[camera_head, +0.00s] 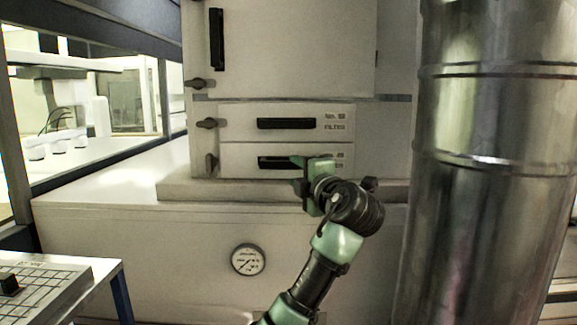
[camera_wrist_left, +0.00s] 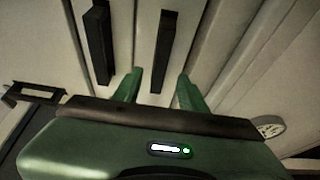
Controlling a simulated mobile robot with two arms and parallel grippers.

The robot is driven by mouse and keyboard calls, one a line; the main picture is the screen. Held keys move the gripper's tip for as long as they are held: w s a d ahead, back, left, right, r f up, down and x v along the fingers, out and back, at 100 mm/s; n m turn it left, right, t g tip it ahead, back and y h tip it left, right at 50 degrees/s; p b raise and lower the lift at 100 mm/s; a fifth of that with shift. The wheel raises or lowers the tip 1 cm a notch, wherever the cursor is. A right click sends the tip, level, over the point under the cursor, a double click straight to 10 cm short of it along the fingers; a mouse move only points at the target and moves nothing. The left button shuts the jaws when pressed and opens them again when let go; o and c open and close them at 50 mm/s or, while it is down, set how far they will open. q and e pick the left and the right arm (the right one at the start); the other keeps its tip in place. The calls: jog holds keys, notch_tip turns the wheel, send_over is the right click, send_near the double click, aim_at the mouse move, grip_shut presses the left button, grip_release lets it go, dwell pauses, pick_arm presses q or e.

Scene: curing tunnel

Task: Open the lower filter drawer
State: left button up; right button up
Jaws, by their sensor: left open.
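The lower filter drawer (camera_head: 236,156) is flush in the pale cabinet, under the upper one. Its black handle (camera_head: 272,162) is partly hidden behind my left gripper (camera_head: 298,172). The latch (camera_head: 211,163) on its left stands upright. In the left wrist view, my left gripper (camera_wrist_left: 160,78) is open, with one green finger on each side of the lower drawer's handle (camera_wrist_left: 164,45). I cannot tell whether the fingers touch it. The upper drawer's handle (camera_wrist_left: 98,42) lies to the left there. My right gripper is not in view.
The upper filter drawer (camera_head: 238,118) is shut, its latch (camera_head: 207,123) lying sideways. A ledge (camera_head: 240,190) juts out below the drawers. A large metal duct (camera_head: 480,170) stands close on the right. A gauge (camera_head: 248,259) sits below. A table (camera_head: 80,270) stands at the lower left.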

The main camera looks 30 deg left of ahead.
aim_at(287, 166)
pick_arm(q)
jog(key=p+x, duration=0.3)
jog(key=x, duration=0.4)
jog(key=shift+r+p, duration=0.1)
jog(key=shift+p, duration=0.2)
jog(key=shift+w+a, duration=0.15)
jog(key=shift+a, duration=0.05)
grip_shut()
jog(key=shift+f, duration=0.2)
dwell(0.7)
